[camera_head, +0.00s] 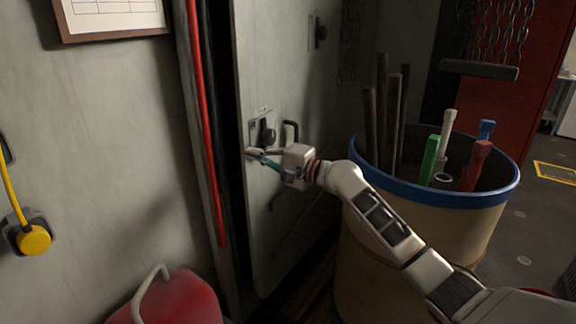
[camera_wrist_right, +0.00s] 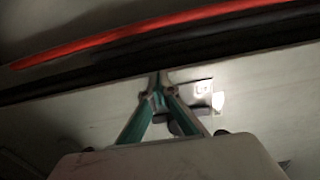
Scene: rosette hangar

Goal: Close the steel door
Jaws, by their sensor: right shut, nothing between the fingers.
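The steel door (camera_head: 285,75) is a pale grey panel in the middle of the head view. A dark gap shows along its left edge, beside the frame, so it stands ajar. A dark knob and a black handle (camera_head: 291,132) sit on its face at mid height. My right gripper (camera_head: 250,153) is shut and empty, with its fingertips at the door's left edge, just below the latch plate. In the right wrist view the door (camera_wrist_right: 70,120) lies behind the shut fingertips (camera_wrist_right: 160,82). I cannot tell whether they touch it. My left gripper is not in view.
A large tan barrel with a blue rim (camera_head: 455,201) stands right of the door, holding several bars and coloured pieces, under my right arm. A red rounded object (camera_head: 180,300) with a metal handle is at the lower left. A red cable (camera_head: 205,130) runs down the frame.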

